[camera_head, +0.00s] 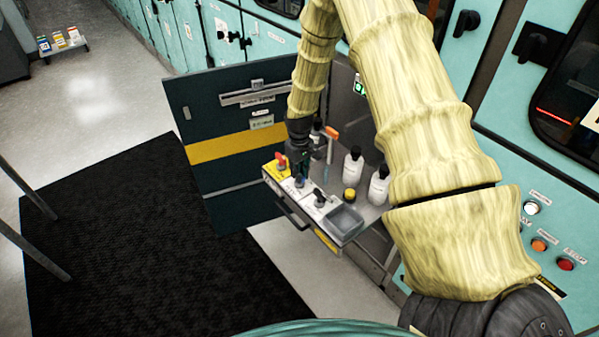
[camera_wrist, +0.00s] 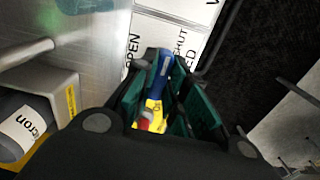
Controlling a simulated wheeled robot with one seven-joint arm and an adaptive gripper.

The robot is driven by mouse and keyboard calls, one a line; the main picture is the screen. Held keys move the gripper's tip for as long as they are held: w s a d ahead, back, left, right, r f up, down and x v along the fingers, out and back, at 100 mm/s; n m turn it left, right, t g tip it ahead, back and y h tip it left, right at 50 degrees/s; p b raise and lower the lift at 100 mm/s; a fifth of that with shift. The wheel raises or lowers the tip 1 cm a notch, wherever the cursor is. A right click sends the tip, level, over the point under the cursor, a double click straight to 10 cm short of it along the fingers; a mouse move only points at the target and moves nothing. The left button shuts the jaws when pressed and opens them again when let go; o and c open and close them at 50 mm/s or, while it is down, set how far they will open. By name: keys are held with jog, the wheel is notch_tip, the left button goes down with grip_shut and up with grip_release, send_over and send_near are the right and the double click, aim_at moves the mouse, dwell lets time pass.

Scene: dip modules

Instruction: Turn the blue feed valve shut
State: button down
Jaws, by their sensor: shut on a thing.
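The blue feed valve's handle (camera_wrist: 163,72) shows between the green finger pads of my gripper (camera_wrist: 165,85) in the wrist view. My gripper is shut on it. White plates with printed words, including OPEN and what looks like SHUT, lie beside the handle. In the head view, my gripper (camera_head: 300,172) comes down from above onto the valve row, and the blue handle (camera_head: 299,182) shows just under the fingers. The valve's base is mostly hidden, and I cannot tell its exact angle.
A red valve (camera_head: 281,162) on a yellow plate and a black valve (camera_head: 319,198) flank the blue one. A grey tray (camera_head: 346,220), white bottles (camera_head: 353,167) and an orange-topped tool (camera_head: 331,132) stand close by. An open dark cabinet door (camera_head: 225,125) is at left.

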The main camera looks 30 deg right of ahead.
jog(key=shift+w+r, duration=0.15)
jog(key=shift+w, duration=0.05)
jog(key=c, duration=1.4)
grip_release()
jog(key=shift+c, duration=0.2)
jog(key=shift+s, duration=0.1)
notch_tip(320, 180, up, 12)
